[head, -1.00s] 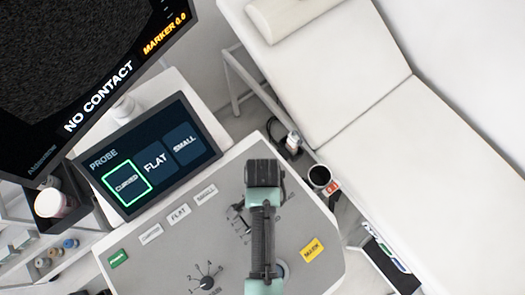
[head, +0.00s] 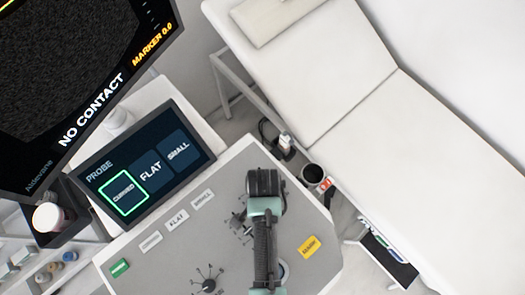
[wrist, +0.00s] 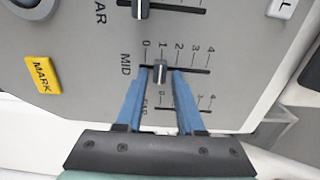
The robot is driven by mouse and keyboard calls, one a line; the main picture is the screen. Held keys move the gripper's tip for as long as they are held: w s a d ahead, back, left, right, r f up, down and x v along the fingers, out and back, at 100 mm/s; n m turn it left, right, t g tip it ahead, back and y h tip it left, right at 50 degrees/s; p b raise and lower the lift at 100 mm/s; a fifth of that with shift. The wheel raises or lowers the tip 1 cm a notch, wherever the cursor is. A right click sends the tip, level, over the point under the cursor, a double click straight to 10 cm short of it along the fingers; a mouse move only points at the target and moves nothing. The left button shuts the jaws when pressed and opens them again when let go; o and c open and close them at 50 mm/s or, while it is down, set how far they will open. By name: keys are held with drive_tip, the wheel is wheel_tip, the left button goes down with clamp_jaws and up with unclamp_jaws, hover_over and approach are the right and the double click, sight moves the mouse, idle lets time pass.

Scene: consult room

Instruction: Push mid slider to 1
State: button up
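The mid slider (wrist: 160,71) shows in the wrist view as a small grey knob on a dark horizontal slot labelled MID, with a scale from 0 to 4. The knob lines up with about the 1 mark. My gripper (wrist: 160,72) has its two blue fingers on either side of the knob, with narrow gaps visible, so it looks open around the knob. In the head view my gripper (head: 264,180) is over the grey console (head: 160,265), and my arm hides part of the slider area.
Another slider (wrist: 140,9) sits above in the wrist view, and the FAR slider's slot (wrist: 190,109) lies below, partly covered by my fingers. A yellow MARK button (wrist: 42,75) is at left. A screen (head: 145,170), a monitor (head: 80,80) and an examination couch (head: 400,120) surround the console.

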drive_tip(key=shift+o, duration=0.6)
wheel_tip(320, 180, up, 13)
drive_tip(key=b, duration=0.1)
idle(0.6)
